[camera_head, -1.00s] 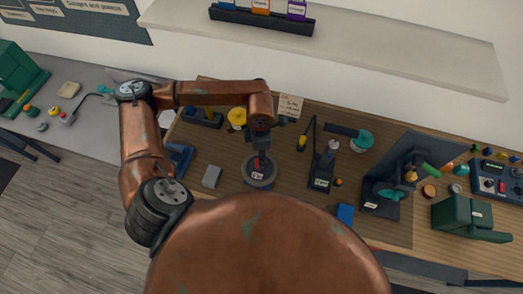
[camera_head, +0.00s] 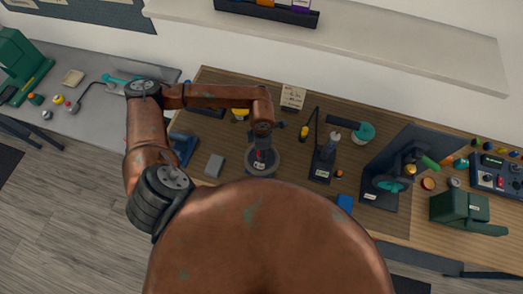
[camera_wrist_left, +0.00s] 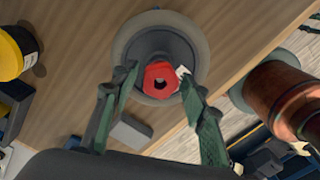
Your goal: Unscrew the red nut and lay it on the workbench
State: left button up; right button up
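The red nut (camera_wrist_left: 161,78) sits on a dark post in the middle of a round grey base (camera_wrist_left: 118,45) on the workbench (camera_wrist_left: 75,50). A small white tag lies beside the nut. In the head view the nut (camera_head: 260,154) is partly hidden under my left gripper (camera_head: 262,146), and the base (camera_head: 262,172) shows around it. In the left wrist view the green fingers of my left gripper (camera_wrist_left: 158,80) are spread on both sides of the nut. A gap shows at the left finger; the right fingertip is close to the tag, and contact cannot be told. My right gripper is not in view.
A grey block (camera_head: 214,165) lies left of the base. A black stand (camera_head: 323,165) is to its right, and a yellow-topped container (camera_head: 240,113) is behind. A large green-and-black fixture (camera_head: 400,170) stands farther right. Bare wood shows left of the base.

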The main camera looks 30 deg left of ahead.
pick_arm(q)
jog(key=c, duration=0.9)
jog(key=n, duration=0.4)
jog(key=o, duration=1.2)
